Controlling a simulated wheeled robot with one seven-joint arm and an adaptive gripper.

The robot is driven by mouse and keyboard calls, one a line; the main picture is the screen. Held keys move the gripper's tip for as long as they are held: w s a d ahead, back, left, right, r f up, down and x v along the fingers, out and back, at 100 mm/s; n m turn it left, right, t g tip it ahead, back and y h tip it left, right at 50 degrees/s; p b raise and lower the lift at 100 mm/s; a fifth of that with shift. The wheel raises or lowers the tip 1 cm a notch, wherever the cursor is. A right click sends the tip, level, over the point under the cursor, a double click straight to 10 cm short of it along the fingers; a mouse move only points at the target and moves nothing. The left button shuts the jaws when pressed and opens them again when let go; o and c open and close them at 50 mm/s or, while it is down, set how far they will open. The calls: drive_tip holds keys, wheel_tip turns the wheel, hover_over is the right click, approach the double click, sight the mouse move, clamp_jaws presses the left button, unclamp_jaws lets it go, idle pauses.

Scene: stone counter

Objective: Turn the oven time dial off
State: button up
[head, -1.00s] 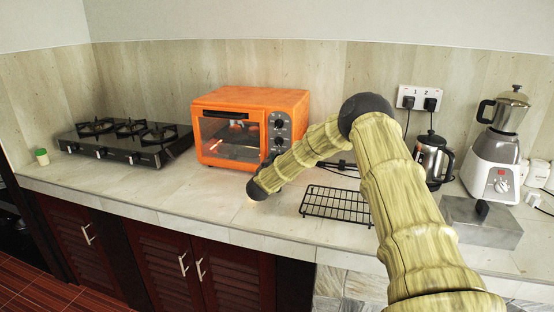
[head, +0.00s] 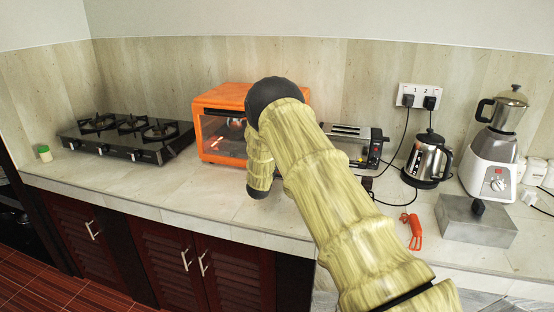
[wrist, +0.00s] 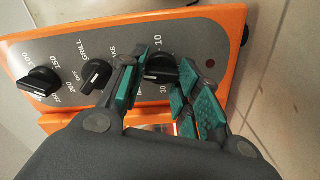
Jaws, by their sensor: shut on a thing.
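The orange oven (head: 215,98) stands against the back wall in the head view, its right side and controls hidden behind my arm. In the wrist view its grey control panel (wrist: 60,50) shows tilted, with three black dials. The time dial (wrist: 161,66), the one with 10 and 30 marked beside it, is at the right end of the row. My gripper (wrist: 164,74) has its teal-padded fingers on either side of this dial and is shut on it. The dial's lower part is partly covered by the fingers. My gripper is hidden in the head view.
The function dial (wrist: 97,76) and temperature dial (wrist: 38,82) sit left of the fingers. In the head view, a toaster (head: 352,140), a kettle (head: 428,160) and a blender (head: 497,150) stand to the right. A gas stove (head: 125,138) is at the left.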

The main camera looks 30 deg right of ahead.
drive_tip(key=shift+a+f+n+b, duration=0.1)
drive_tip(key=shift+n+b, duration=0.05)
drive_tip(key=shift+n, duration=0.95)
drive_tip(key=shift+a+f+n+b, duration=0.1)
drive_tip(key=shift+n+b, duration=0.05)
drive_tip(key=shift+n, duration=0.95)
drive_tip(key=shift+d, duration=0.1)
drive_tip(key=o, duration=1)
drive_tip(key=v, duration=1.2)
drive_tip(key=shift+s, duration=0.1)
